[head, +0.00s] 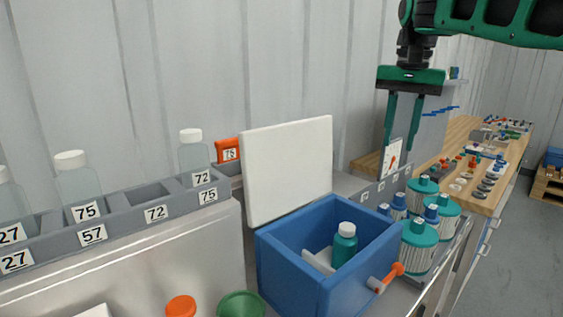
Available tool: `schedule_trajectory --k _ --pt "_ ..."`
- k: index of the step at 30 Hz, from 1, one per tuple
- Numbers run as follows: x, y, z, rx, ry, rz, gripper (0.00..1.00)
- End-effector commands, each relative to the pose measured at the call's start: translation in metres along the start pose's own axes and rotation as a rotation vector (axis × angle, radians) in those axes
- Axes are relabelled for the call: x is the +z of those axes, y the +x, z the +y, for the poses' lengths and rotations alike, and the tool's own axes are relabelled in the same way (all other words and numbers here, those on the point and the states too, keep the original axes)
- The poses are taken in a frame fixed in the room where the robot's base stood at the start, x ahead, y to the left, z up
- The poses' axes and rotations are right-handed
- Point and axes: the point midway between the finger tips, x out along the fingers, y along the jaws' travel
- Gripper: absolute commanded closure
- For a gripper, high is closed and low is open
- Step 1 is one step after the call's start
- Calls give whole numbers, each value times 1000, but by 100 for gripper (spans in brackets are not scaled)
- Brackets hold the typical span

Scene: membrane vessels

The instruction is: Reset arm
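My gripper (398,146) hangs at the upper right of the head view on my green arm, pointing down. Its two long fingers are apart, and I see nothing clamped between them. A white dial panel (394,159) shows just behind and below the fingertips. Below and to the left, a blue box (288,262) stands open with its white lid (288,168) tilted up at the back. A teal bottle with a white cap (344,246) stands inside it beside a pale object that is partly hidden. An orange-handled valve (390,278) sticks out of the box's right side.
A grey rack (110,222) with numbered slots holds clear white-capped bottles (78,183) at left. An orange block (228,151) sits behind it. Several teal canisters (418,246) stand right of the box. A wooden bench (461,130) with small parts runs along the right. The air around my gripper looks clear.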

Motion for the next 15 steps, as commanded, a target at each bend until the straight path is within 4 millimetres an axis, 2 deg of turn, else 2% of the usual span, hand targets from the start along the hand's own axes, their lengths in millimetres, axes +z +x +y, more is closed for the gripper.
schedule_trajectory --k 1,5,8,11,15 --pt "4 11 27 8 7 -1 70" --pt "16 44 88 29 10 -2 70" --pt "33 71 135 41 12 -6 70" --pt "56 101 178 48 8 -14 70" --pt "99 146 233 50 1 -28 70"
